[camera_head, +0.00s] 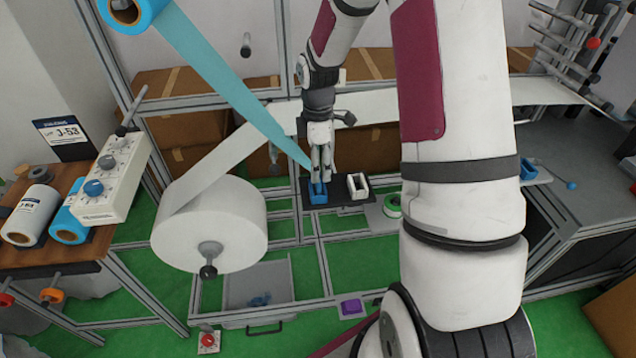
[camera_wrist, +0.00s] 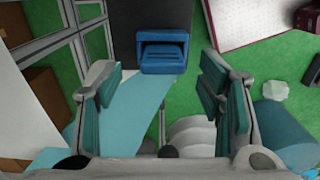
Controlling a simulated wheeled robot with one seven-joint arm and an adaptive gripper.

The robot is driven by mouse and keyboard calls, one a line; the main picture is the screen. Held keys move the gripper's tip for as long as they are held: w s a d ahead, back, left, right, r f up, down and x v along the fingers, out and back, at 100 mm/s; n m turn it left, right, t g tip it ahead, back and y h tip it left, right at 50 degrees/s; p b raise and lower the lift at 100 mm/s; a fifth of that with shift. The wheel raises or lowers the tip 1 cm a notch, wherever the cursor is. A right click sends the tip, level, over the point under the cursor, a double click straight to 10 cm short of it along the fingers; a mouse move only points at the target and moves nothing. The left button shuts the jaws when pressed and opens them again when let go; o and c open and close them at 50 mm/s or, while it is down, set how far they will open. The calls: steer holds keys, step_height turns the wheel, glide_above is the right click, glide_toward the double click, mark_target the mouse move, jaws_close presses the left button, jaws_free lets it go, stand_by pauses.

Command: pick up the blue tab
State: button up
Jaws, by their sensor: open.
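The blue tab (camera_head: 318,195) is a small blue block-like piece with a dark recess. It stands on the left part of a black plate (camera_head: 338,203). In the wrist view the blue tab (camera_wrist: 164,52) lies beyond my fingertips, roughly centred between them. My gripper (camera_head: 321,172) points down right over the tab in the head view. In the wrist view my gripper (camera_wrist: 157,82) has its two teal-padded fingers spread wide with nothing between the pads. Contact with the tab is not visible. The fingers hide part of the tab's top in the head view.
A white frame-like piece (camera_head: 358,185) stands on the same plate, right of the tab. A light-blue strip (camera_head: 230,90) runs down close behind my gripper from an upper roll. A large white roll (camera_head: 210,222) is at left. A green-and-white roll (camera_head: 392,206) sits right of the plate.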

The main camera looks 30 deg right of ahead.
steer(key=shift+s+a+f+p, duration=0.1)
steer(key=shift+f+p, duration=0.2)
steer(key=shift+f, duration=1)
steer(key=shift+a+f+p, duration=0.1)
steer(key=shift+f+p, duration=0.15)
steer(key=shift+f, duration=1)
steer(key=c, duration=1.2)
